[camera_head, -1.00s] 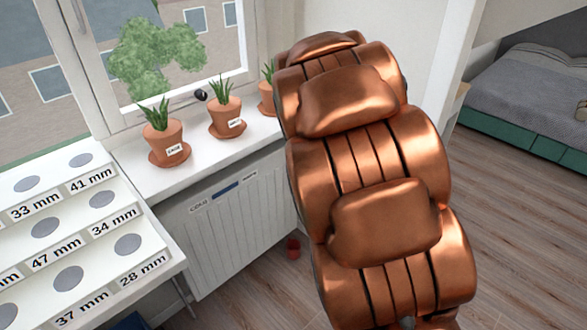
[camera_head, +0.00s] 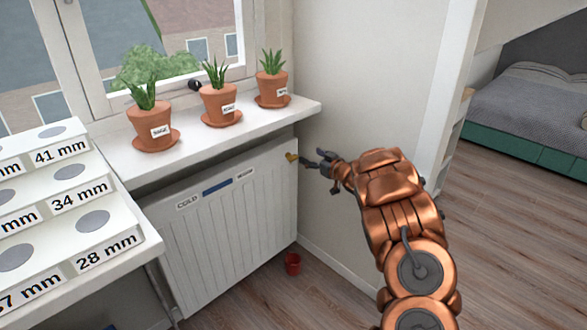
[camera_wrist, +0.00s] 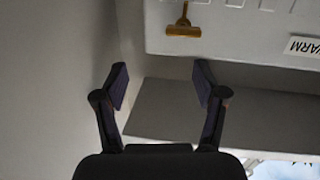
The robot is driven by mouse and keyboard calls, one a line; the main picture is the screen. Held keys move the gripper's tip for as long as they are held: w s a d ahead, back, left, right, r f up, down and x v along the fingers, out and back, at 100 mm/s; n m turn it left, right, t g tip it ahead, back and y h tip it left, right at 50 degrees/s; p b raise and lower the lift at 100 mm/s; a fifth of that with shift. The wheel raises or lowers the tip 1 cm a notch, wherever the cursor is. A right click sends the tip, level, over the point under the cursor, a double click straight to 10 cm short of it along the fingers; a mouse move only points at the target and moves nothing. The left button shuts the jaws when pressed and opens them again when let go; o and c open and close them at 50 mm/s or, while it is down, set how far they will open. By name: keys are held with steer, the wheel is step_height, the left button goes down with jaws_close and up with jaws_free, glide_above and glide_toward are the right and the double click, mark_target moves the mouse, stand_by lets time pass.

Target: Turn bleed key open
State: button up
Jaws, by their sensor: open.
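The bleed key (camera_head: 291,157) is a small brass piece at the upper right end of the white radiator (camera_head: 222,235). In the wrist view the brass key (camera_wrist: 183,27) shows at the top, with a wide bar and a narrow stem against the radiator. My gripper (camera_head: 314,162) is just to the right of the key in the head view. In the wrist view my gripper (camera_wrist: 160,80) has its two dark fingers apart, with nothing between them. The key lies beyond the fingertips and does not touch them.
The windowsill (camera_head: 200,137) with several potted plants, one labelled pot (camera_head: 220,102) among them, overhangs the radiator. A red cup (camera_head: 292,264) stands on the floor below. A stepped rack (camera_head: 130,225) with millimetre labels is at left. The wall is close to my gripper.

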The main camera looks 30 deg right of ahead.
mark_target(295, 159)
steer(key=shift+w+a+f+n+t+y+b, duration=0.15)
steer(key=shift+w+a+f+y+b, duration=0.35)
steer(key=shift+w, duration=0.65)
steer(key=shift+w+a+f+n+t+y+b, duration=0.1)
steer(key=shift+w+a+f+y+b, duration=0.15)
steer(key=shift+w+a+f, duration=0.6)
steer(key=shift+w+a+f+n+t+y+b, duration=0.15)
steer(key=shift+w+a+y+b, duration=0.25)
steer(key=shift+w, duration=1)
steer(key=shift+r, duration=0.1)
steer(key=c, duration=1.2)
